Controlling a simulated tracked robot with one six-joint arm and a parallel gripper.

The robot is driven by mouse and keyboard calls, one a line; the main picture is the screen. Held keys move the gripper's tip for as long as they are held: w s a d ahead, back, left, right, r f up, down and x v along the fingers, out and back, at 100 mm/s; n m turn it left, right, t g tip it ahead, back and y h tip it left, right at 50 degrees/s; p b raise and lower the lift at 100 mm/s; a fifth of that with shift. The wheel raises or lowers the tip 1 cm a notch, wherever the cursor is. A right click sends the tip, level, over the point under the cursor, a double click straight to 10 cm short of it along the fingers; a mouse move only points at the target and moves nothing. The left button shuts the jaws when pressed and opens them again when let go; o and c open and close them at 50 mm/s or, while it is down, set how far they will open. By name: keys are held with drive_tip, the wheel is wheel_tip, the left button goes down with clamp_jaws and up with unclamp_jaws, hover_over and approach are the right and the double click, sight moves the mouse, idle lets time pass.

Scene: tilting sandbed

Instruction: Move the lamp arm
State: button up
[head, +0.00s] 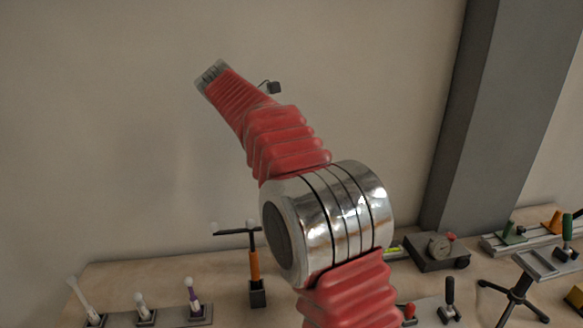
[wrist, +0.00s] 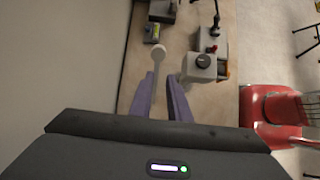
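The lamp stands on the bench in the head view: an upright orange post on a dark base, with a thin dark lamp arm (head: 233,232) reaching left from its top to a pale ball end. In the wrist view, a pale round end on a thin rod (wrist: 158,51) lies just beyond my fingers; I cannot tell for sure whether it is the lamp arm. My gripper (wrist: 162,80) has two purple fingers with a gap between them. I see nothing clasped. In the head view my red arm rises up and left, and the fingers do not show.
Holders with upright tools (head: 193,300) stand left of the lamp. A gauge block (head: 437,250), a dark lever (head: 449,300) and a tripod (head: 514,293) stand to the right. A grey pillar (head: 482,120) and wall are behind. In the wrist view a pale block (wrist: 200,66) sits right of the fingertips.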

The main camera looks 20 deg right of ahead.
drive_tip(key=s+m, duration=0.1)
drive_tip(key=s, duration=0.1)
drive_tip(key=s+m+y, duration=0.1)
drive_tip(key=s, duration=0.1)
drive_tip(key=s+d+r+t, duration=0.1)
drive_tip(key=s, duration=0.1)
drive_tip(key=shift+s+m+y, duration=0.15)
drive_tip(key=shift+m+y, duration=0.25)
clamp_jaws()
drive_tip(key=s+a+f+m+t+y, duration=0.1)
drive_tip(key=s+f+m, duration=0.3)
drive_tip(key=s, duration=0.4)
drive_tip(key=s+a+f+m+t+y, duration=0.1)
drive_tip(key=s+f+m+t+y, duration=0.1)
drive_tip(key=s+f+m, duration=0.3)
drive_tip(key=s+a+f+m+t+y, duration=0.1)
drive_tip(key=s+f+m, duration=0.3)
drive_tip(key=s, duration=0.9)
drive_tip(key=shift+a+f+m+t+y, duration=0.2)
drive_tip(key=shift+a+m+t+y, duration=0.2)
drive_tip(key=shift+t+y, duration=0.3)
